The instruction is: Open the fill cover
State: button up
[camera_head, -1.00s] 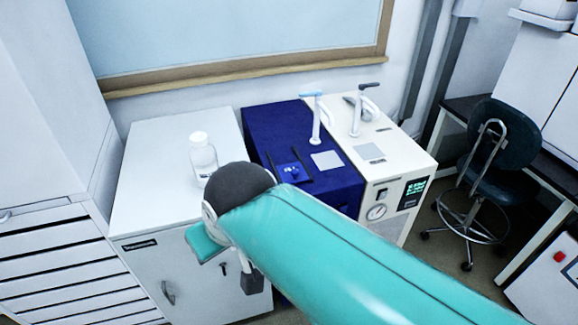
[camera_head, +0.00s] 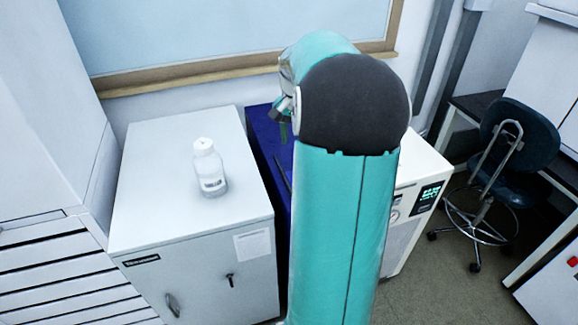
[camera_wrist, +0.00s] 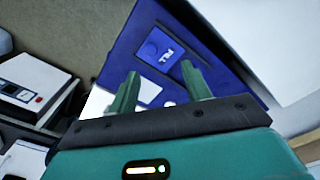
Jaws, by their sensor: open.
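The blue machine (camera_head: 263,135) stands between the white cabinet and the cream machine, mostly hidden behind my arm in the head view. In the wrist view its blue top (camera_wrist: 128,42) carries a raised blue panel, seemingly the fill cover (camera_wrist: 168,52), with a round mark and white lettering that seems to read FILL. The panel looks closed and lies flat. My gripper (camera_wrist: 162,84) is open and empty, with its two green fingers spread in front of the blue top, apart from the panel as far as I can tell. In the head view the gripper is mostly hidden behind my arm.
A white-capped bottle (camera_head: 209,168) stands on the white cabinet (camera_head: 150,190) to the left. The cream machine (camera_head: 425,168) with a green display stands to the right. A dark chair (camera_head: 515,135) is farther right. A wall board (camera_head: 190,35) is behind.

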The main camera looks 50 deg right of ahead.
jog(key=shift+m, duration=0.5)
jog(key=d+f, duration=0.1)
jog(key=f, duration=0.4)
jog(key=s+d+f, duration=0.1)
jog(key=f, duration=0.4)
jog(key=d+f, duration=0.1)
jog(key=f, duration=0.4)
jog(key=shift+s+d+f, duration=0.1)
jog(key=shift+s+d, duration=0.05)
jog(key=shift+s, duration=0.15)
